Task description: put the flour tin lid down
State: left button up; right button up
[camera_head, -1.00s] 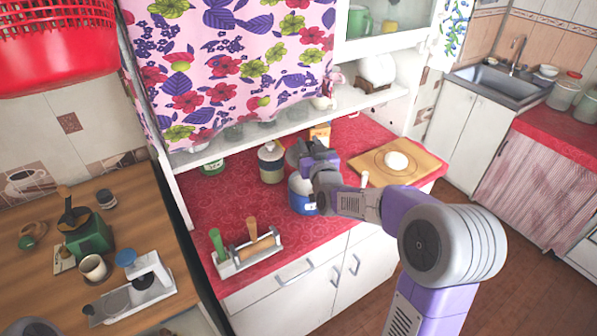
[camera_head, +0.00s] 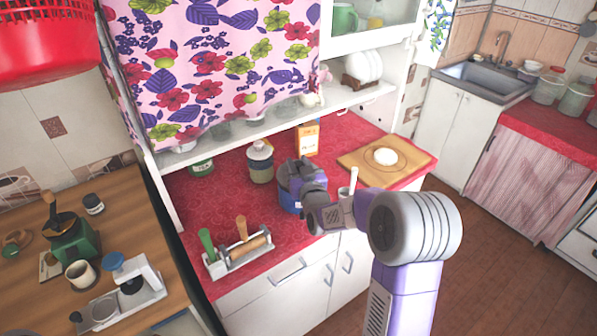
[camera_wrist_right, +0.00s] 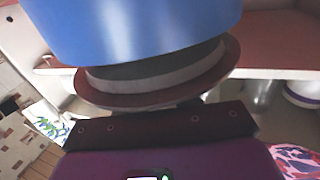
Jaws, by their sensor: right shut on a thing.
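The blue flour tin (camera_head: 287,205) stands on the red counter, and its blue wall also fills the top of the right wrist view (camera_wrist_right: 140,30). My right gripper (camera_head: 303,178) is directly over the tin and hides its top in the head view. In the right wrist view a round lid with a reddish-brown rim (camera_wrist_right: 105,98) lies between the gripper body and the tin. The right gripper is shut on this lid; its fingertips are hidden. I cannot tell whether the lid touches the tin. My left gripper is not in view.
A lidded jar (camera_head: 260,163) and an orange-and-white carton (camera_head: 307,138) stand behind the tin. A wooden board (camera_head: 360,166) with a round white item (camera_head: 386,156) is to the right. A utensil rack (camera_head: 238,255) stands at front left. Red counter is clear left of the tin.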

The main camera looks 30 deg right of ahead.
jog(key=shift+w+f, duration=0.1)
jog(key=shift+f, duration=0.8)
jog(key=shift+b, duration=0.3)
jog(key=shift+f, duration=0.15)
jog(key=o, duration=1.1)
jog(key=shift+c, duration=0.2)
